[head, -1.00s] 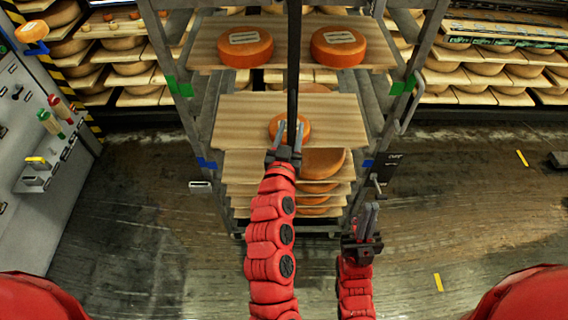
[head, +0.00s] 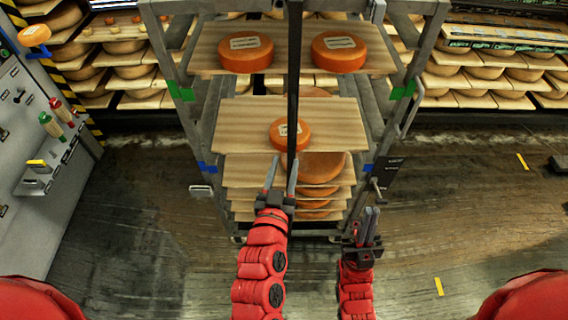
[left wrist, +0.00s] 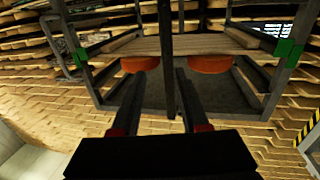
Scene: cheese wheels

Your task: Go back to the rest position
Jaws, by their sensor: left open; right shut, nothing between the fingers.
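My left gripper (head: 281,175) is open and empty in the head view, in front of the cart and below the middle board. Its fingers also show in the left wrist view (left wrist: 158,82), spread apart with nothing between them. My right gripper (head: 369,226) is shut and empty, low at the right, in front of the cart's right post. A small orange cheese wheel (head: 283,133) lies on the middle board (head: 235,125), apart from my left gripper and partly hidden by a dark upright bar.
The metal cart (head: 397,115) carries two cheese wheels (head: 246,52) (head: 339,52) on its top board, with more boards and cheeses below. A grey panel (head: 30,150) stands at the left. Shelves of cheese line the back.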

